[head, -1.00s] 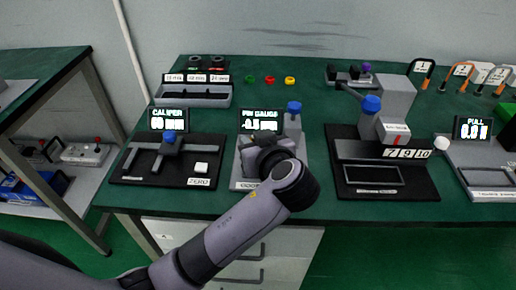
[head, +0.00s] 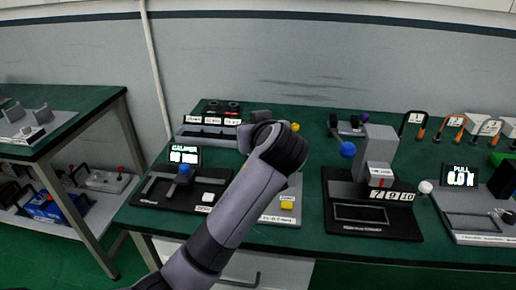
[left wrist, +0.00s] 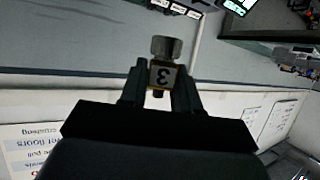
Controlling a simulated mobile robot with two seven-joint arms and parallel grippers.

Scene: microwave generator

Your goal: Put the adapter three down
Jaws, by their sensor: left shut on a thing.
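Adapter three (left wrist: 164,76), a small metal piece with a knurled grey top and a label reading 3, is held between the fingers of my left gripper (left wrist: 159,90) in the left wrist view. The left gripper is shut on it. In the head view my left arm comes up in front of the table, and its wrist hides most of the gripper (head: 252,132) and the adapter. The adapter rack (head: 206,145) with three white labels stands at the back left of the green table. The right gripper is not in view.
The caliper station (head: 180,188) is left of my arm. The pin gauge station (head: 282,212) is mostly hidden behind it. A press-like station (head: 372,190) stands to the right, with a pull station (head: 468,205) beyond. Shackles (head: 452,124) stand at the back right.

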